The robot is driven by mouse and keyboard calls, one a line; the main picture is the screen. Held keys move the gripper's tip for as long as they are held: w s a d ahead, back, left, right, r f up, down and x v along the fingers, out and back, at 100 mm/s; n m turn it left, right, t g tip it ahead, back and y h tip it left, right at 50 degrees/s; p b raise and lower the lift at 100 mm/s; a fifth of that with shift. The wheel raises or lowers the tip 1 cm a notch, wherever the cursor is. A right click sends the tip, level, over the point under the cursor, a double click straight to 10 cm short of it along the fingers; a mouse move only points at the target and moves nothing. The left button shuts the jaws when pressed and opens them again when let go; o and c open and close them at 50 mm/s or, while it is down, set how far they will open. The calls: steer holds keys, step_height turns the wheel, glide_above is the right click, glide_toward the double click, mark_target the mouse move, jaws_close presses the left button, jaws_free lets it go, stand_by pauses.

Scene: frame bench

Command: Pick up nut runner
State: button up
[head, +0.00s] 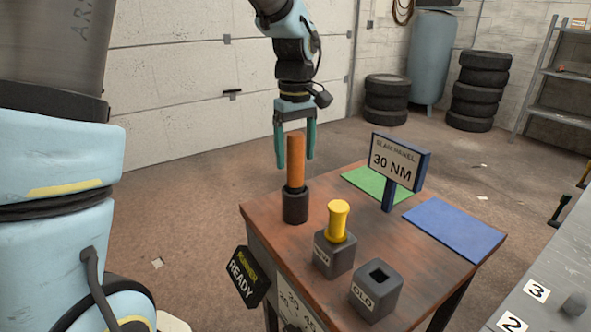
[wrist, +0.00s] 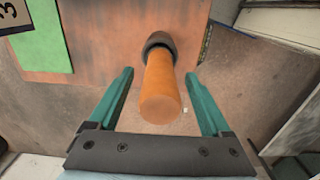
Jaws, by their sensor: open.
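The nut runner is most likely the upright tool with an orange handle (head: 296,160), standing in a dark round holder or base (head: 295,206) at the left corner of the wooden bench. My gripper (head: 296,160) is open above the bench, with its teal fingers on either side of the orange handle's upper part. In the wrist view the handle (wrist: 161,90) lies between the open fingers (wrist: 160,105), with visible gaps on both sides. I cannot tell whether the dark part belongs to the tool.
The bench (head: 290,240) also bears a grey block with a yellow knob (head: 339,222), a grey block with a square hole (head: 376,290), a "30 NM" sign (head: 394,163), a green mat (head: 370,183) and a blue mat (head: 455,230). A "READY" sign (head: 243,276) hangs at its left side.

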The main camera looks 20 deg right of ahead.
jaws_close()
stand_by(0.7)
